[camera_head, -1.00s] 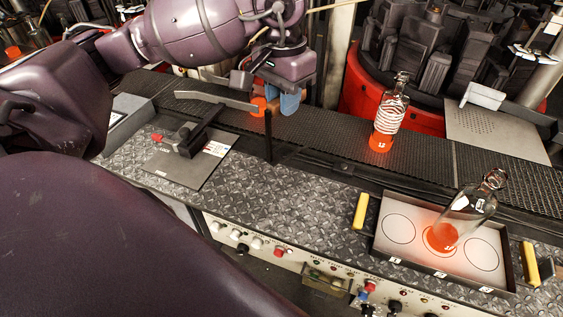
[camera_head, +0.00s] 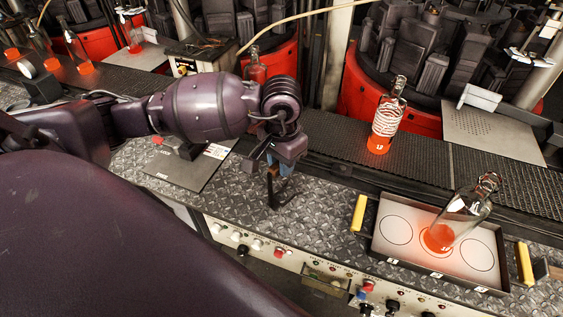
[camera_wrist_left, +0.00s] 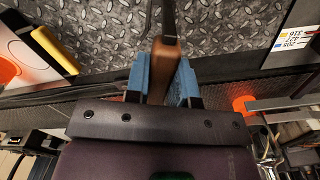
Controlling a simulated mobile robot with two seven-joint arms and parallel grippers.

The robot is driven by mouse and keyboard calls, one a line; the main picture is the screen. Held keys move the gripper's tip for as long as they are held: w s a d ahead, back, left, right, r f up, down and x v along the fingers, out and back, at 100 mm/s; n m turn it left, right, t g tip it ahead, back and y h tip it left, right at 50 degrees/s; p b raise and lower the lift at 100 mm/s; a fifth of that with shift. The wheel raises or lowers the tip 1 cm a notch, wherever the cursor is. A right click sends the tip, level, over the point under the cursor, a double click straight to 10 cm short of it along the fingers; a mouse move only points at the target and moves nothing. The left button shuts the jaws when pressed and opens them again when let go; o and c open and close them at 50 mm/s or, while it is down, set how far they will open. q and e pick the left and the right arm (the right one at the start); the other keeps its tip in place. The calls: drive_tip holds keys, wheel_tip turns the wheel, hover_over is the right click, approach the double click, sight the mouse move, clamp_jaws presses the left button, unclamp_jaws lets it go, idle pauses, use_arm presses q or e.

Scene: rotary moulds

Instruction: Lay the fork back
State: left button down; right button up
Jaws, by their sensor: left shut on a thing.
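My left gripper (camera_head: 283,166) is over the checker-plate deck (camera_head: 240,195), left of the tray. It is shut on the fork; in the left wrist view its blue fingers (camera_wrist_left: 161,82) close on both sides of the brown wooden handle (camera_wrist_left: 165,60). The fork's dark shaft (camera_head: 271,185) points down beneath the gripper towards the deck. I cannot tell whether its dark lower end touches the deck. The flat dark plate (camera_head: 185,170) lies to the left, partly hidden by my left arm. My right gripper is not in view.
A shallow tray (camera_head: 375,222) with circles holds a clear bottle (camera_head: 460,213) with a glowing orange base. Another bottle (camera_head: 386,117) stands on the dark conveyor (camera_head: 430,155). Yellow handles (camera_head: 359,213) flank the tray. Control knobs line the front panel (camera_head: 300,262).

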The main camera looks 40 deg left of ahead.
use_arm(q)
drive_tip(key=shift+f, duration=0.35)
drive_tip(key=shift+f, duration=0.15)
drive_tip(key=c, duration=1.4)
unclamp_jaws()
drive_tip(key=shift+b, duration=0.3)
drive_tip(key=o, duration=0.4)
drive_tip(key=shift+o, duration=0.2)
